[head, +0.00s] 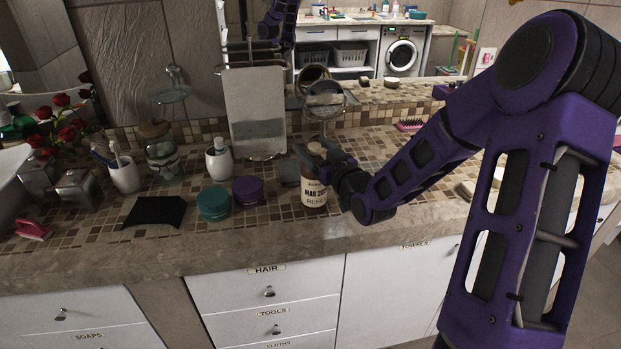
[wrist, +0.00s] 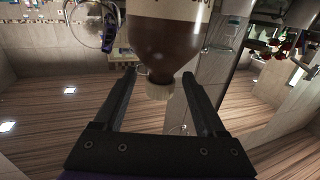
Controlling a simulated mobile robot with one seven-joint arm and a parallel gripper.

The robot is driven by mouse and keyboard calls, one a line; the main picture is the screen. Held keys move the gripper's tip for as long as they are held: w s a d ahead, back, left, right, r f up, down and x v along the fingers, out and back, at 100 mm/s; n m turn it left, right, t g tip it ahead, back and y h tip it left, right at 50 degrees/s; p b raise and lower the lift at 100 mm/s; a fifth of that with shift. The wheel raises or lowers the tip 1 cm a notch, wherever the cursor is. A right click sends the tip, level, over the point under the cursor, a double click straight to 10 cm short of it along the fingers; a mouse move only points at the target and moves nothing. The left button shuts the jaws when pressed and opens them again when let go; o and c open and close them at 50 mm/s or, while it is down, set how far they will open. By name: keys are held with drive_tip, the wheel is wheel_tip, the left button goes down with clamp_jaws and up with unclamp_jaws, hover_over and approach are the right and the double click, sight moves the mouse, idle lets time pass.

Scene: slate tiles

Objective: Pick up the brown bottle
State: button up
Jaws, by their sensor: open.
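The brown bottle (head: 313,193) stands upright on the tiled counter near its front edge, with a cream label. My gripper (head: 323,160) is at its upper part, reaching in from the right, and covers part of its top. In the wrist view, the bottle (wrist: 172,42) appears upside down, with its pale ribbed cap (wrist: 160,91) between the two open fingers of my gripper (wrist: 159,75). Gaps show on both sides of the cap, and the fingers do not appear closed on it.
A purple jar (head: 248,190) and a teal jar (head: 214,204) stand just left of the bottle. A white dispenser (head: 219,161) stands further left. Counter right of the bottle lies partly under my arm.

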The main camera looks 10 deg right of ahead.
drive_tip(key=shift+s, duration=0.1)
drive_tip(key=shift+c, duration=0.7)
clamp_jaws()
drive_tip(key=shift+r, duration=0.1)
idle(0.4)
